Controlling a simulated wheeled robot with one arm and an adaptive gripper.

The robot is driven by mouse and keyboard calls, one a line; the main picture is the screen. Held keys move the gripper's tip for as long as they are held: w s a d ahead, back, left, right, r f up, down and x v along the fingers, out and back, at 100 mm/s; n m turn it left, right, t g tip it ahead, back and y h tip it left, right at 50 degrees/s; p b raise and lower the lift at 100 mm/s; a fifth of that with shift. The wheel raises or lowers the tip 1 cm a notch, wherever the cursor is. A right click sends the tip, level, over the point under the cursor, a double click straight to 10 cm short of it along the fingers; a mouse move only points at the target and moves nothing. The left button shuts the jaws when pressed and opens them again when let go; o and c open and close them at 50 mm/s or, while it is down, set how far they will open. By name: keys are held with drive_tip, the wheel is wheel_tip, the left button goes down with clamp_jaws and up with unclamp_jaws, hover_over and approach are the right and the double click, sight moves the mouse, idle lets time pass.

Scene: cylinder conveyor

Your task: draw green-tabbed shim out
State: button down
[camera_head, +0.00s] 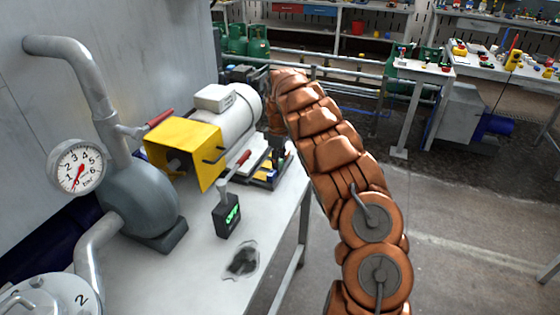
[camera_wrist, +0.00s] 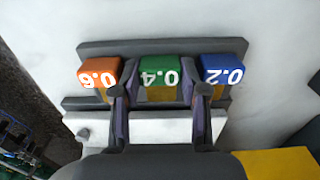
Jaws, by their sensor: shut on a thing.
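In the wrist view, the green tab (camera_wrist: 159,73) marked 0.4 is the middle one of three coloured tabs in a row. My gripper (camera_wrist: 160,88) has a finger on each side of it and is shut on the green-tabbed shim. The orange tab (camera_wrist: 99,74) marked 0.6 is just left of the left finger. The blue tab (camera_wrist: 222,69) marked 0.2 is just right of the right finger. The tabs sit by a dark grey holder (camera_wrist: 155,47). How far the shim sits in the holder cannot be told. In the head view, the gripper cannot be made out clearly.
In the head view, a pump with a yellow guard (camera_head: 208,177), a white motor (camera_head: 235,112) and a pressure gauge (camera_head: 77,168) stand on the grey bench (camera_head: 185,270). A black box with a green display (camera_head: 228,217) stands nearer. The bench front is mostly clear.

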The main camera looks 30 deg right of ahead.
drive_tip(key=shift+s+d, duration=0.2)
drive_tip(key=shift+d, duration=0.05)
drive_tip(key=c, duration=0.9)
unclamp_jaws()
drive_tip(key=shift+s+d, duration=0.1)
drive_tip(key=o, duration=0.3)
drive_tip(key=shift+a, duration=0.2)
drive_tip(key=shift+w+r, duration=0.1)
drive_tip(key=shift+w, duration=0.1)
wheel_tip(320, 180, up, 8)
drive_tip(key=shift+f, duration=0.15)
